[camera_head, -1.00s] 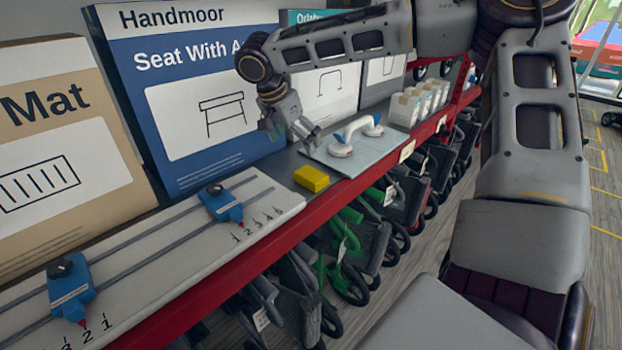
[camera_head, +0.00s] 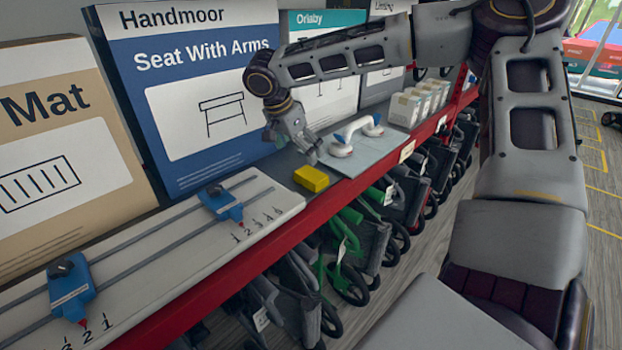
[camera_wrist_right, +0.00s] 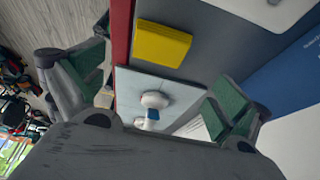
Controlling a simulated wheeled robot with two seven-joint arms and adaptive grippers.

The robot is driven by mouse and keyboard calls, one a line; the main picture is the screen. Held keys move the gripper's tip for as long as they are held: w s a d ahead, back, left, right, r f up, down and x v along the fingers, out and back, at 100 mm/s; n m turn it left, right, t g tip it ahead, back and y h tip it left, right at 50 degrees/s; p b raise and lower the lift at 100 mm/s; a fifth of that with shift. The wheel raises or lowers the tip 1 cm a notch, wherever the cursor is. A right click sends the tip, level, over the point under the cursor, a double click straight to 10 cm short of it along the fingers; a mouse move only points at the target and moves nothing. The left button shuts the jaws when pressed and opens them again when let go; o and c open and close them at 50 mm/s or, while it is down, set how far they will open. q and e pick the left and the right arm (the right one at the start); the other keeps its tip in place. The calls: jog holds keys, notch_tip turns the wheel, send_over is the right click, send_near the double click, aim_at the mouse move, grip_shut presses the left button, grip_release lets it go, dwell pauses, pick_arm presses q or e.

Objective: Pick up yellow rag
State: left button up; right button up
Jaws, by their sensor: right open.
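The yellow rag (camera_head: 311,179), a thick folded block, lies on the dark grey shelf top near its red front edge, left of a glass pane. It also shows in the right wrist view (camera_wrist_right: 161,46), at the upper middle, between and beyond the green-padded fingers. My right gripper (camera_head: 296,148) is open and empty, above and behind the rag in the head view and apart from it. The rag is fully visible in the head view. My left gripper is not in view.
The glass pane with a white and blue suction lifter (camera_head: 342,148) lies right of the rag. Small white boxes (camera_head: 410,108) stand farther right. A white rail board with blue sliders (camera_head: 220,203) lies left. Large upright boxes (camera_head: 200,90) stand behind. Folded scooters (camera_head: 345,280) are below.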

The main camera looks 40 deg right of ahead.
send_over(310, 174)
jog(key=a, duration=0.2)
jog(key=f, duration=0.4)
jog(key=shift+s+a, duration=0.1)
jog(key=shift+a, duration=0.1)
jog(key=shift+d+f, duration=0.1)
jog(key=shift+f, duration=0.25)
jog(key=shift+d+f, duration=0.1)
jog(key=shift+f, duration=0.15)
jog(key=shift+d+f+p, duration=0.2)
jog(key=shift+f+p, duration=0.1)
jog(key=shift+f, duration=0.25)
jog(key=x, duration=0.2)
jog(key=shift+d+f, duration=0.15)
jog(key=shift+f, duration=0.25)
jog(key=shift+d+f, duration=0.2)
jog(key=shift+f, duration=0.25)
jog(key=shift+c, duration=0.4)
jog(key=c, duration=0.5)
jog(key=shift+c, duration=0.6)
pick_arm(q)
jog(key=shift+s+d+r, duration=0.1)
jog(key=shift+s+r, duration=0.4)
